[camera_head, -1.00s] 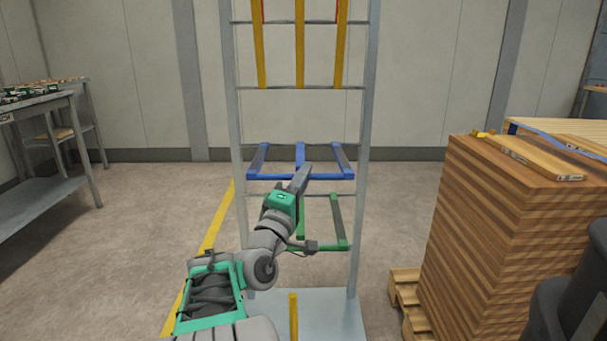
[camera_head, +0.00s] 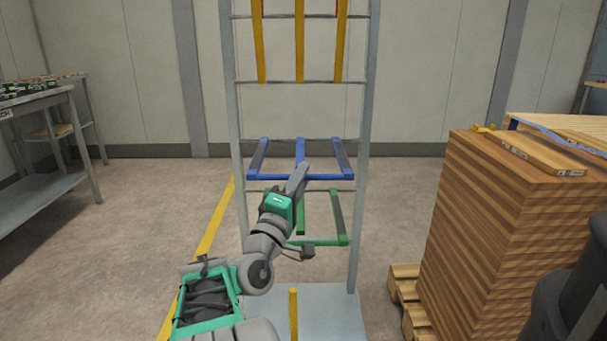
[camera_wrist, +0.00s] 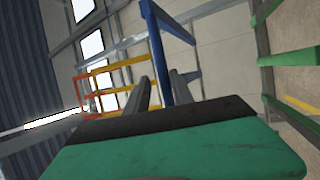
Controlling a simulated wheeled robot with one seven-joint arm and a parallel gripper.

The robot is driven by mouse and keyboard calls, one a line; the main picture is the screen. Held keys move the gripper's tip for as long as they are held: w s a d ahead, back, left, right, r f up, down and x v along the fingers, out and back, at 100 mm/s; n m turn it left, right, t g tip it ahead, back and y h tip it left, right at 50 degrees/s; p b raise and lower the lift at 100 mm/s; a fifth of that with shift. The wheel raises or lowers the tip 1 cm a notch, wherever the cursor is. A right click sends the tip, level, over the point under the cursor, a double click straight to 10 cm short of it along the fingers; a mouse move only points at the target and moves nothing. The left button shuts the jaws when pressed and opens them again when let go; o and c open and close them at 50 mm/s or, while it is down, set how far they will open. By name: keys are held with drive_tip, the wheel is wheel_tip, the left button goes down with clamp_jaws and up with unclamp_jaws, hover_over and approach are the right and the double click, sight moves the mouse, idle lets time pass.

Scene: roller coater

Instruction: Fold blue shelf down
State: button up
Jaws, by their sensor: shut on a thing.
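The blue shelf (camera_head: 330,177) is a three-bar frame with a front crossbar, hinged on the grey rack (camera_head: 237,120). It sticks out toward me, its front bar looking lower in the picture than its hinge side. My gripper (camera_head: 300,172) is at the middle of that front bar. In the wrist view, the blue bar (camera_wrist: 156,48) runs between the two fingers of my gripper (camera_wrist: 161,84), which are shut on it. The exact finger contact is partly hidden by the gripper body.
A green shelf (camera_head: 338,215) sticks out just below, partly behind my arm. Yellow bars (camera_head: 300,45) hang above. A stack of wooden boards (camera_head: 500,230) stands on a pallet at right. A grey table (camera_head: 50,100) is at left.

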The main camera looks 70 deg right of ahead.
drive_tip(key=v, duration=0.6)
drive_tip(key=shift+a, duration=0.1)
